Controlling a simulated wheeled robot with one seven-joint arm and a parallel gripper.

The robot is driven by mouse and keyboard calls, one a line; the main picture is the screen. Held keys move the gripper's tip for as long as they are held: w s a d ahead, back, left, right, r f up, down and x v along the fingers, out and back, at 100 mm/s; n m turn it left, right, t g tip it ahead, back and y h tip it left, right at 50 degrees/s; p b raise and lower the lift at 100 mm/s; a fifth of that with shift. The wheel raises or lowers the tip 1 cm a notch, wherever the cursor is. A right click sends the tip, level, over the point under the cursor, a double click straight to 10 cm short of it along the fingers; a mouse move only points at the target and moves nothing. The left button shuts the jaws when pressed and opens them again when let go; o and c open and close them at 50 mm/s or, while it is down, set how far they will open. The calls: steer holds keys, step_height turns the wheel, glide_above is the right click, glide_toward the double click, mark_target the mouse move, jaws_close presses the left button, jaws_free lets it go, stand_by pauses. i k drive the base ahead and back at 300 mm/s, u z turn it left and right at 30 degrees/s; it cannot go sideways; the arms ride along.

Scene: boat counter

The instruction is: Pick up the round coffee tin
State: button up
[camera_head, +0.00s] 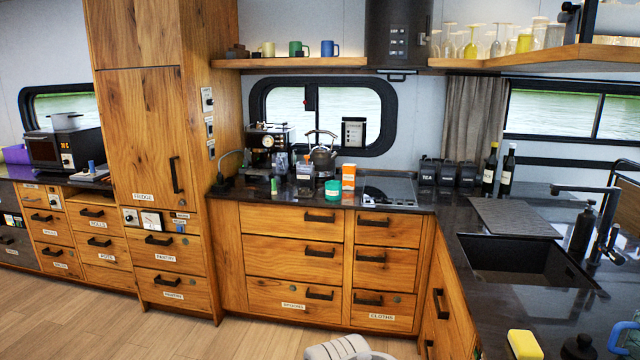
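A short round teal-green tin (333,188) stands near the front edge of the dark back counter, left of the stove. It is the likeliest round coffee tin, but no label on it is readable. An orange and white box (348,177) stands upright just right of and behind it. Clear jars (305,178) with dark contents stand to its left. A kettle (323,154) stands behind it. Only a grey-white piece of my arm shows at the bottom middle edge, far in front of the counter. My gripper's fingers are not visible.
The stove (390,189) lies right of the box. A black coffee machine (268,142) stands to the left at the back. Dark canisters (446,172) and two bottles (505,171) stand farther right. The sink (520,262) is at right. Wooden floor (230,338) is clear before the drawers.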

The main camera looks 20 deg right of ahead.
mark_target(333, 188)
steer(key=i, duration=2.05)
steer(key=z, duration=1.4)
steer(key=i, duration=1)
steer(key=u, duration=1.55)
steer(key=i, duration=0.5)
steer(key=z, duration=0.05)
